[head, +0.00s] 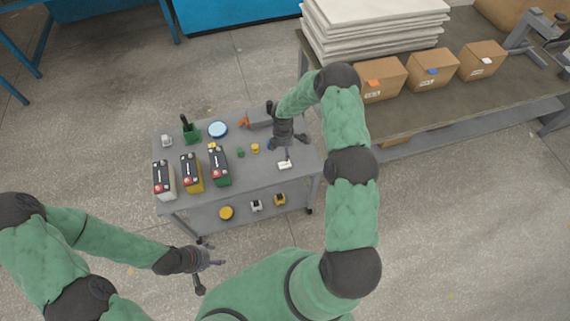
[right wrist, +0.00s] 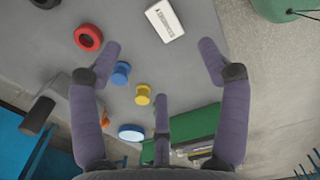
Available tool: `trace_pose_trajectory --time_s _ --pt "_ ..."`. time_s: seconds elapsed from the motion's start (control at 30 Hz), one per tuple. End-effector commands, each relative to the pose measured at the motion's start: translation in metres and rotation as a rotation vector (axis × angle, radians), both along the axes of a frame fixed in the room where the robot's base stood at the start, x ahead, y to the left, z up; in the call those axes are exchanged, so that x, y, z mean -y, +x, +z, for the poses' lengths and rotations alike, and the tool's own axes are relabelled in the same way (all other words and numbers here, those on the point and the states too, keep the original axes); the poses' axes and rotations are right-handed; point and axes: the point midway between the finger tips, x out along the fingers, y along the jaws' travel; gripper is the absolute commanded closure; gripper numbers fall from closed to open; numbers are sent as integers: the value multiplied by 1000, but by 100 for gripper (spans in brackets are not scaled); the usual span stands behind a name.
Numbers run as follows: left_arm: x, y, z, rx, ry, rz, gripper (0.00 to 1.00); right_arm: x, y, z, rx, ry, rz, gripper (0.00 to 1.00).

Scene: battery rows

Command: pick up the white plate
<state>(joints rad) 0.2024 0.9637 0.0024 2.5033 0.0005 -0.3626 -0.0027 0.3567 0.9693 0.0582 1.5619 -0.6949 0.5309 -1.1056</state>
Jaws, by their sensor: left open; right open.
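The white plate (head: 285,165) is a small flat rectangle with dark printing, lying near the right end of the grey cart's top. It also shows in the right wrist view (right wrist: 165,20), at the top, just beyond the fingertips. My right gripper (head: 286,150) is above the cart top close to the plate; in the right wrist view (right wrist: 161,58) its fingers are spread and hold nothing. My left gripper (head: 209,268) is open and empty, in front of the cart over the floor.
A blue spool (right wrist: 121,73) and a yellow spool (right wrist: 143,94) stand near the right fingers, with a red ring (right wrist: 88,38) beyond. Several batteries, including a yellow one (head: 192,173), stand on the left of the cart (head: 260,179). A bench with boxes (head: 381,79) is at right.

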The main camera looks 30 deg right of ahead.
Motion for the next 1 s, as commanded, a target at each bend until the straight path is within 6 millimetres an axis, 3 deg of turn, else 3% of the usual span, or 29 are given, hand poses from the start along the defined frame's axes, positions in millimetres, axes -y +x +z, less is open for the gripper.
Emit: trace_pose_trajectory --time_s 0.2,0.47,0.73,1.0 --pt "0 0 -8 1 0 1 42 -1 -1 -36 -2 3 -2 24" --pt "0 0 -11 0 0 0 42 -1 -2 -53 -2 4 -4 24" --pt "0 0 -20 0 0 0 42 3 -3 -89 -1 3 -5 24" --pt "0 0 -21 0 0 0 42 3 -3 -99 0 3 -5 24"
